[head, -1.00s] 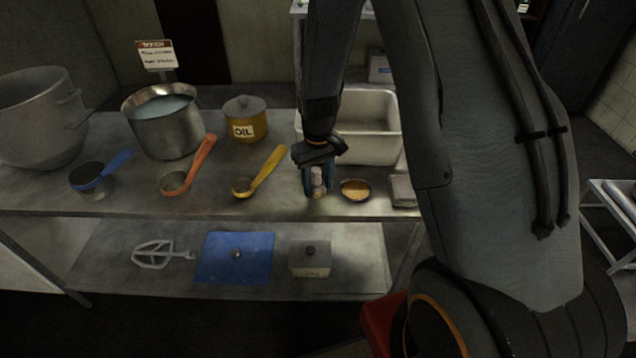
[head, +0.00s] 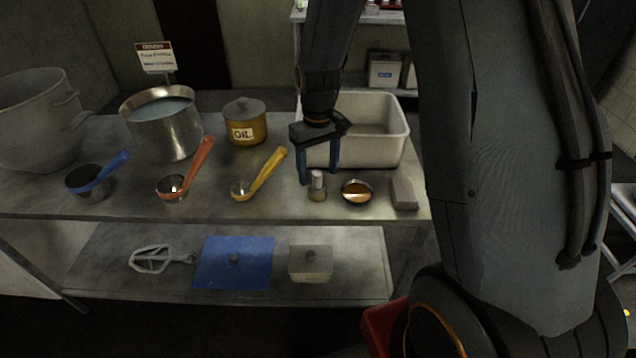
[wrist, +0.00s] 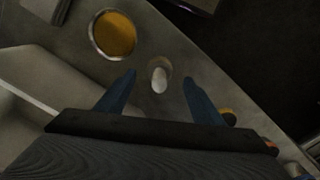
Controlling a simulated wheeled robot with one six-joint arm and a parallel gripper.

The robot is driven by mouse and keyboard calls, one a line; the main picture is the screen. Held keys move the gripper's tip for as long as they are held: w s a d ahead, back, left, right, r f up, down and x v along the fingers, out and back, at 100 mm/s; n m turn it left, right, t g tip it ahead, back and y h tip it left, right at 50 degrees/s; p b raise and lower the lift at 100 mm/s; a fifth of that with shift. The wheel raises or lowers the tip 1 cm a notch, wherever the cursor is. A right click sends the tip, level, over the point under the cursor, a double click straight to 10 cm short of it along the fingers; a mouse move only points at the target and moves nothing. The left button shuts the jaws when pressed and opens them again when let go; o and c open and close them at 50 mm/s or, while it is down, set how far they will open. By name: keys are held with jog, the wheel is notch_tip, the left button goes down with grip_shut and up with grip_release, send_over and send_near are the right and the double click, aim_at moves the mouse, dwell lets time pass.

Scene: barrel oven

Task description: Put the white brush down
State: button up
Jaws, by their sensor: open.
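The white brush (head: 317,184) stands upright on the steel table near its front edge, with a pale top and a tan lower part. In the wrist view the brush (wrist: 159,79) shows from above, ahead of and between my fingertips, and nothing grips it. My gripper (head: 318,181) is open, with its blue fingers pointing down just above and behind the brush. The open gripper (wrist: 158,80) also shows in the wrist view, its two fingers spread and empty.
A small bowl of orange-brown contents (head: 356,191) stands just right of the brush. A grey block (head: 404,193) lies farther right. A deep tray (head: 399,154) is behind. A yellow-handled ladle (head: 268,170) lies left. An oil pot (head: 246,112) stands at the back left.

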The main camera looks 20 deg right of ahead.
notch_tip(320, 180, up, 6)
jog(key=shift+f+b, duration=0.25)
jog(key=shift+b, duration=0.3)
jog(key=shift+s+r, duration=0.25)
jog(key=s+r+m+t, duration=0.1)
jog(key=s+m, duration=0.1)
jog(key=s, duration=1.4)
jog(key=shift+s, duration=0.15)
jog(key=shift+a+r, duration=0.1)
jog(key=shift+c, duration=0.4)
